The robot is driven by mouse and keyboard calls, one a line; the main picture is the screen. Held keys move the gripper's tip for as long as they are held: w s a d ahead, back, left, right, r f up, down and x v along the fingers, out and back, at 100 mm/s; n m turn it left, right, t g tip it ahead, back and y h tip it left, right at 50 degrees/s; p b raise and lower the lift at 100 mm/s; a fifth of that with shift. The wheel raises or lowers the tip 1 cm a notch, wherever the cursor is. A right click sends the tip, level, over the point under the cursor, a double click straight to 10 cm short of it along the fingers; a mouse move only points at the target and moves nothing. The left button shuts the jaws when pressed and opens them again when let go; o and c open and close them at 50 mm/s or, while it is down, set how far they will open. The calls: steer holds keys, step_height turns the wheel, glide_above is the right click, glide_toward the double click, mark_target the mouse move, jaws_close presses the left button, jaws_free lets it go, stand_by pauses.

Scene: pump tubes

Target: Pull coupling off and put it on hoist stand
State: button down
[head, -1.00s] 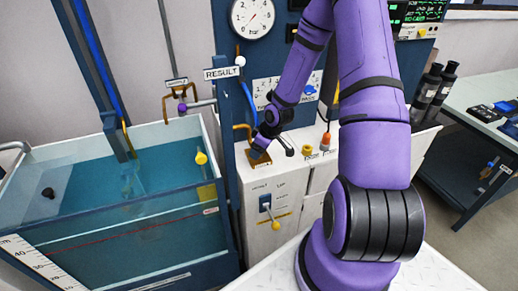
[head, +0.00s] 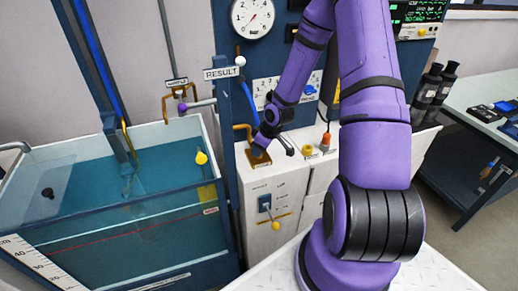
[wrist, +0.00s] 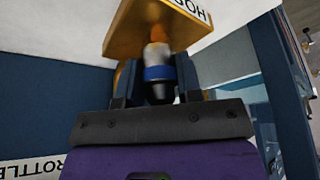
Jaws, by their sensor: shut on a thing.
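The coupling (wrist: 159,73), with a silver collar, a blue band and a dark end, sits between the two fingers of my gripper (wrist: 158,80) in the wrist view. My gripper is shut on it. The hoist stand (wrist: 140,32) is a yellow-orange plate with a partly cut-off label starting "HO". An orange piece in line with the coupling meets the plate. I cannot tell how far the coupling is seated there. In the head view, my gripper (head: 262,144) is low over the small yellow stand (head: 259,158) on the white cabinet top; the coupling is hidden there.
A water tank (head: 110,215) stands to the left, with a blue post beside the cabinet (head: 285,185). A yellow fitting (head: 306,151) and an orange fitting (head: 325,142) stand right of my gripper. A dark spout (head: 289,149) is close to it. A bench (head: 490,110) is far right.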

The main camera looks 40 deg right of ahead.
steer(key=shift+r, duration=0.6)
stand_by(0.3)
steer(key=shift+r, duration=1.9)
